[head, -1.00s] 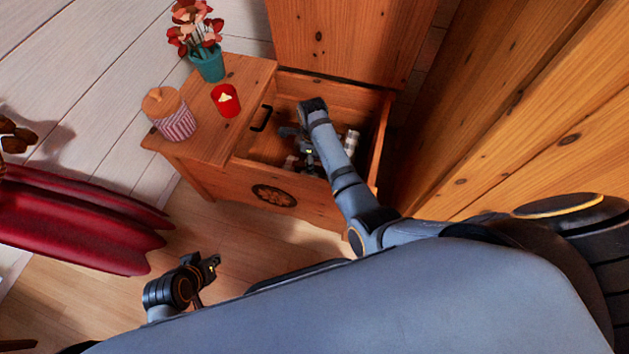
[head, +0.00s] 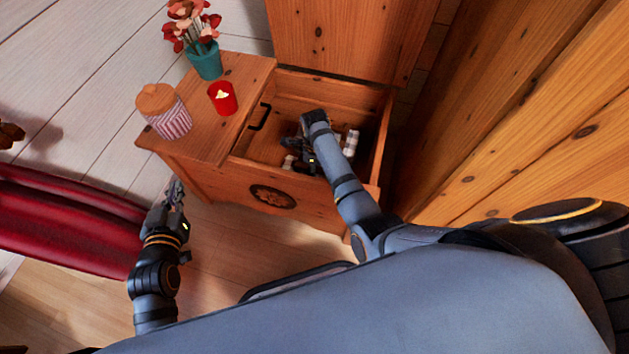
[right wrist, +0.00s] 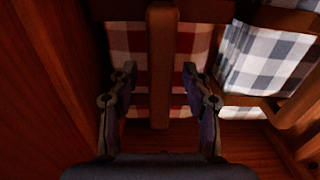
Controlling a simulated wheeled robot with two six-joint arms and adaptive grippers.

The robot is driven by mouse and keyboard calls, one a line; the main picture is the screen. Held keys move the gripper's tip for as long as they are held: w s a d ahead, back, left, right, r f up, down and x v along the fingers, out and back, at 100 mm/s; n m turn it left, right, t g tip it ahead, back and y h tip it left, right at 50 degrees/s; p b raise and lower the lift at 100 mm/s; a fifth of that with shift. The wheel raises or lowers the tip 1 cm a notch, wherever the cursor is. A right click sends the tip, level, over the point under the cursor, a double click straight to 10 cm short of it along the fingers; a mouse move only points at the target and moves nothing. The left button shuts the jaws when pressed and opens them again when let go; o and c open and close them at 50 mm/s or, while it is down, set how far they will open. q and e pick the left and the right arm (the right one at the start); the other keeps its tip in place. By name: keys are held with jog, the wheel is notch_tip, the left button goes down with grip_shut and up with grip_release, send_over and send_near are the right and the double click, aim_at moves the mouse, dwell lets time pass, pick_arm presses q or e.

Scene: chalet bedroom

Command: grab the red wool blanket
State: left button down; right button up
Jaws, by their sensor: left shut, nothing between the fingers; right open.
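A red-and-white checked cloth (right wrist: 186,55) lies inside the open wooden chest, seen in the right wrist view; it is likely the red blanket. A wooden bar (right wrist: 161,85) crosses in front of its middle. My right gripper (right wrist: 158,78) is open, its fingers on either side of the bar and the cloth's visible part; I cannot tell whether they touch. In the head view my right gripper (head: 306,160) is down inside the chest (head: 318,86), partly hidden by my arm. My left gripper (head: 176,191) is shut and empty, outside the chest at its front left.
A blue-and-white checked cloth (right wrist: 265,60) lies right of the red one. The chest's walls stand close around my right gripper. On the chest's closed left part stand a flower pot (head: 205,61), a red candle (head: 222,98) and a striped jar (head: 166,112). Red upholstery (head: 65,215) is at left.

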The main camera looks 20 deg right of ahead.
jog(key=shift+c, duration=0.3)
grip_shut()
dwell(0.6)
